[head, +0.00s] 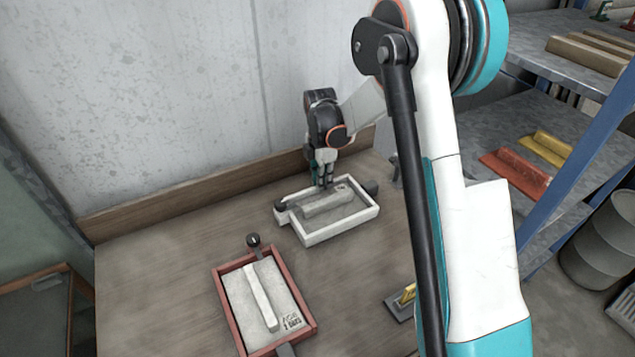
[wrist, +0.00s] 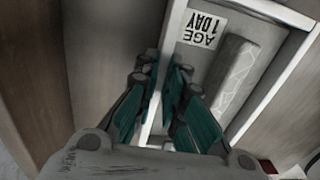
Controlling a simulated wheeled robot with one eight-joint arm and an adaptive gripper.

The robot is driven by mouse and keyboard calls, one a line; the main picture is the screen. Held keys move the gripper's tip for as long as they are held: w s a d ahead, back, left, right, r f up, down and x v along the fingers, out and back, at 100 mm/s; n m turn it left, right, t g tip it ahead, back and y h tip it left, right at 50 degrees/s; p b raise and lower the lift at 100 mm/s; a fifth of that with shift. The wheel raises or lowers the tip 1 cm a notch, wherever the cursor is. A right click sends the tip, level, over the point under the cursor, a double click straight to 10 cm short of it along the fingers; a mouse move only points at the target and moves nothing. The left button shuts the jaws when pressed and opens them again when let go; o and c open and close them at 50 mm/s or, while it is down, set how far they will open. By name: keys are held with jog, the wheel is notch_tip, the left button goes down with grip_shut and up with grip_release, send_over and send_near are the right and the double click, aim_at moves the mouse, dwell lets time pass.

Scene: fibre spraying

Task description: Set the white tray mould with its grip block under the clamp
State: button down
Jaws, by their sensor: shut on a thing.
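The white tray mould (head: 345,230) lies on the wooden table, with a grey slab and a raised pale bar (head: 328,203) inside it. My gripper (head: 325,184) is at its far long wall. In the wrist view the teal fingers (wrist: 165,100) are shut around the white wall (wrist: 173,48), one outside and one inside. An "AGE 1 DAY" label (wrist: 201,28) lies on the slab beside the bar.
A red tray mould (head: 229,312) with a similar bar and dark end parts lies in front. A trowel with a yellow handle (head: 408,294) lies to the right. The wall's wooden skirting (head: 180,202) runs behind. A blue-framed shelf (head: 570,180) stands right. The table's left side is bare.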

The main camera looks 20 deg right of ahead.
aim_at(336, 179)
jog(key=shift+w+d, duration=0.25)
jog(key=shift+d, duration=0.9)
jog(key=shift+w+d, duration=0.2)
jog(key=shift+d, duration=0.9)
jog(key=shift+d, duration=0.1)
jog(key=shift+s+f+b, duration=0.25)
jog(key=shift+f+b, duration=0.45)
jog(key=shift+b, duration=0.1)
jog(key=c, duration=1.7)
grip_release()
jog(key=shift+o, duration=0.5)
jog(key=shift+w, duration=0.2)
jog(key=shift+r, duration=0.1)
